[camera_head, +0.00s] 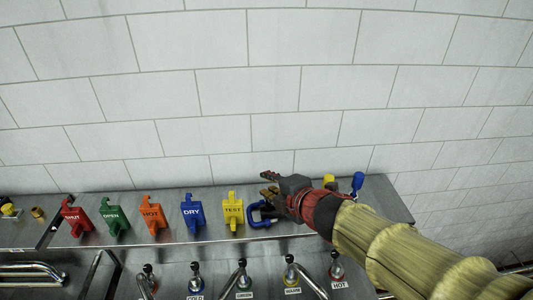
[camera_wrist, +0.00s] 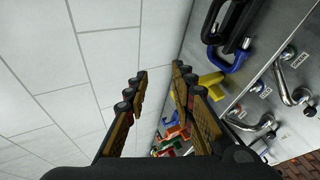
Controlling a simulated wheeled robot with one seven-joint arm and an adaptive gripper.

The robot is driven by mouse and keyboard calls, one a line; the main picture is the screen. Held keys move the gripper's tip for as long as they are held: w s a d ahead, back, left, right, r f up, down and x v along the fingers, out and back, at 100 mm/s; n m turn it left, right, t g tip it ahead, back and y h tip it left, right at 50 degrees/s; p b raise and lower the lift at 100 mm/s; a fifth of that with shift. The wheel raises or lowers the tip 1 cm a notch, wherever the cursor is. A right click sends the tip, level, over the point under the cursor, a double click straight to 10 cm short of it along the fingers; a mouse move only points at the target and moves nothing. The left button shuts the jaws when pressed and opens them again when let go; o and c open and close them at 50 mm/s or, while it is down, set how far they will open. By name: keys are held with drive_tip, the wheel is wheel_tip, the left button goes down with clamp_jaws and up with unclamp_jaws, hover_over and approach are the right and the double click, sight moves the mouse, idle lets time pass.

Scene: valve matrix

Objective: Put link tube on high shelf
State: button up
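My gripper (camera_head: 270,184) is above the upper metal shelf (camera_head: 330,212), near the yellow TEST tag. Its fingers are apart and empty in the wrist view (camera_wrist: 160,75), with white wall tiles between them. A blue loop-shaped piece (camera_head: 259,214) is on the shelf, right of the TEST tag and just below my gripper. It shows with a dark part at the upper right of the wrist view (camera_wrist: 216,60), apart from the fingers. I cannot tell for sure whether this loop is the link tube. My wrist hides part of the shelf.
Red, green, orange, blue and yellow tags, such as the DRY tag (camera_head: 193,214), stand in a row on the shelf. Below are labelled levers, such as the HOT lever (camera_head: 336,268). A bent silver tube (camera_head: 35,272) is at lower left. The tiled wall (camera_head: 230,90) rises behind.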

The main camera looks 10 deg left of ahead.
drive_tip(key=shift+f, duration=0.1)
drive_tip(key=s+d+f+m+g+h+b, duration=0.1)
drive_tip(key=s+d+f+m+h+b, duration=0.25)
drive_tip(key=d+f+m, duration=0.5)
drive_tip(key=s+d+f+m+g+h+b, duration=0.1)
drive_tip(key=s+d+f+m+h+b, duration=0.4)
drive_tip(key=d, duration=0.6)
drive_tip(key=s+d+f+m+g+b, duration=0.1)
drive_tip(key=s+d+f+m+b, duration=0.2)
drive_tip(key=s+f+m+b, duration=0.3)
drive_tip(key=s+d+f+m+g+y+b, duration=0.1)
drive_tip(key=s+d+f+m+b, duration=0.2)
drive_tip(key=f+b, duration=1.2)
drive_tip(key=s+m+b, duration=0.2)
drive_tip(key=s+b, duration=0.2)
drive_tip(key=s, duration=0.1)
drive_tip(key=shift+d+f+m, duration=0.3)
drive_tip(key=shift+f+m, duration=0.05)
drive_tip(key=shift+f, duration=0.05)
